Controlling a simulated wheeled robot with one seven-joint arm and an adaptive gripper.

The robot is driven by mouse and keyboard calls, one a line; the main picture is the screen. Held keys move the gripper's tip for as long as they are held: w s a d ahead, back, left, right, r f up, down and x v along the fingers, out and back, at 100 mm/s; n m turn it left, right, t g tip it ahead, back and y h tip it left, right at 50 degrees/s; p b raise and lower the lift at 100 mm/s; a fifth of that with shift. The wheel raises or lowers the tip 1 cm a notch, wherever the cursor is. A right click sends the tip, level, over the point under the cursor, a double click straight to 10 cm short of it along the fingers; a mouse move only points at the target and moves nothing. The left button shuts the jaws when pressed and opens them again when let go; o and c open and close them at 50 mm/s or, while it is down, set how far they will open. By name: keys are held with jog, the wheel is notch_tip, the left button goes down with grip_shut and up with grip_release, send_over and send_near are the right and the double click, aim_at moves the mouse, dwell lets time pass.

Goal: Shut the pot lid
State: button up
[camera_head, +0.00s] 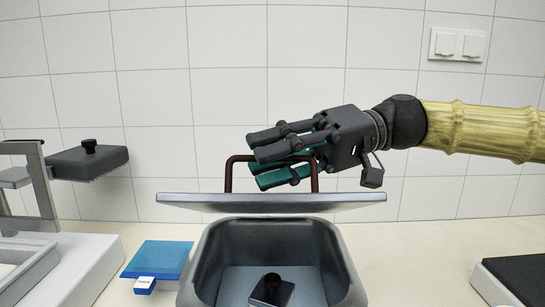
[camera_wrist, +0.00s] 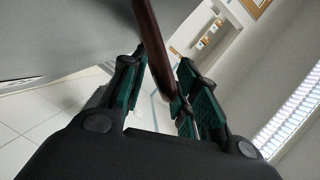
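The pot lid (camera_head: 270,203) is a flat grey plate with a brown arched handle (camera_head: 229,172). It hangs nearly level above the open grey pot (camera_head: 335,262), with a gap between lid and rim. My gripper (camera_head: 262,163) reaches in from the right and is at the top bar of the handle. In the wrist view the handle (camera_wrist: 152,35) passes between the fingertips (camera_wrist: 164,68) of my gripper, which look closed around it. The grey lid (camera_wrist: 60,35) fills the upper left there. Whether the lid is hinged at the back is hidden.
A dark block with a knob (camera_head: 269,289) lies inside the pot. A blue pad (camera_head: 160,259) with a small labelled box (camera_head: 145,285) is left of the pot. A grey device with a raised dark plate (camera_head: 88,162) stands far left. A dark-topped object (camera_head: 520,275) is at right.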

jog(key=v, duration=1.2)
jog(key=shift+r, duration=0.1)
